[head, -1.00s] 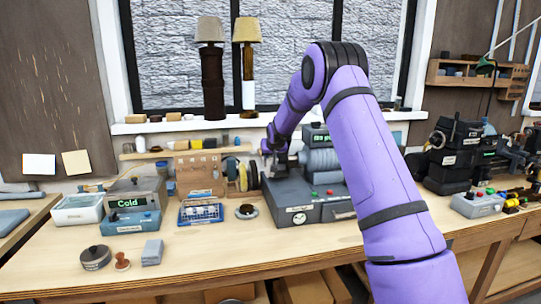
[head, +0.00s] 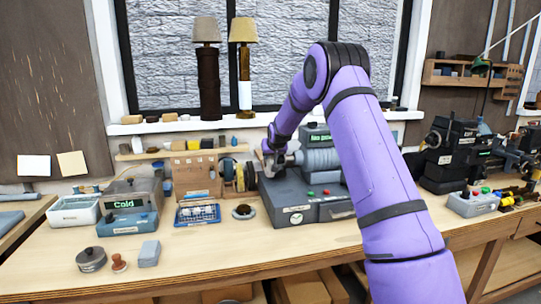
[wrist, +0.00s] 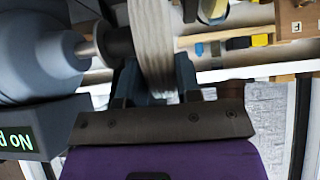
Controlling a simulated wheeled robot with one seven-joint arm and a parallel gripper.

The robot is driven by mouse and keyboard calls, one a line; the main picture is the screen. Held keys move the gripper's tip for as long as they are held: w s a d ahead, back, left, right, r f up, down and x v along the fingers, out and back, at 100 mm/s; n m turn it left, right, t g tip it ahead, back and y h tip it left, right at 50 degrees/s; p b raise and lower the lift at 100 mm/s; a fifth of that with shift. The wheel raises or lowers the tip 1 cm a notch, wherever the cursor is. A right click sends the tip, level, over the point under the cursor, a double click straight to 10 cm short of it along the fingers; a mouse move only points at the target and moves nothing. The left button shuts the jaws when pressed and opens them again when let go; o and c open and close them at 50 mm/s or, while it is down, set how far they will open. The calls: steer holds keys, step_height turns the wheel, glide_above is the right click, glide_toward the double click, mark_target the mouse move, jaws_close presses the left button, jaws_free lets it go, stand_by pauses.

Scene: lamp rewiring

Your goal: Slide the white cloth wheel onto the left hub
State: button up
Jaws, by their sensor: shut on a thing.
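The white cloth wheel (wrist: 152,45) shows edge-on in the wrist view as a pale, ridged disc. My gripper (wrist: 155,84) is shut on it, with dark fingers on either side of its lower part. The left hub (wrist: 118,42) is a dark collar on a thin metal shaft, directly left of the wheel. The wheel and collar meet or nearly meet in the picture; I cannot tell whether the shaft enters the wheel, as its hole is hidden. In the head view my gripper (head: 275,157) is at the left end of the grey polishing machine (head: 318,160), and the wheel is hard to make out.
A rack with a yellow-and-dark wheel (head: 240,178) stands close left of my gripper. A small round dish (head: 244,212) lies in front. The front middle of the bench (head: 215,255) is clear.

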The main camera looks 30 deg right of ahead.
steer(key=shift+s+d, duration=0.1)
steer(key=shift+d, duration=0.25)
steer(key=shift+d, duration=0.1)
steer(key=shift+s+d, duration=0.15)
steer(key=shift+d, duration=0.35)
steer(key=shift+d, duration=0.15)
stand_by(0.4)
steer(key=shift+s+d, duration=0.15)
steer(key=shift+d, duration=0.3)
steer(key=shift+d, duration=0.1)
steer(key=shift+s+d, duration=0.15)
steer(key=shift+d, duration=0.25)
steer(key=shift+s+d, duration=0.15)
steer(key=shift+d, duration=0.3)
stand_by(1.1)
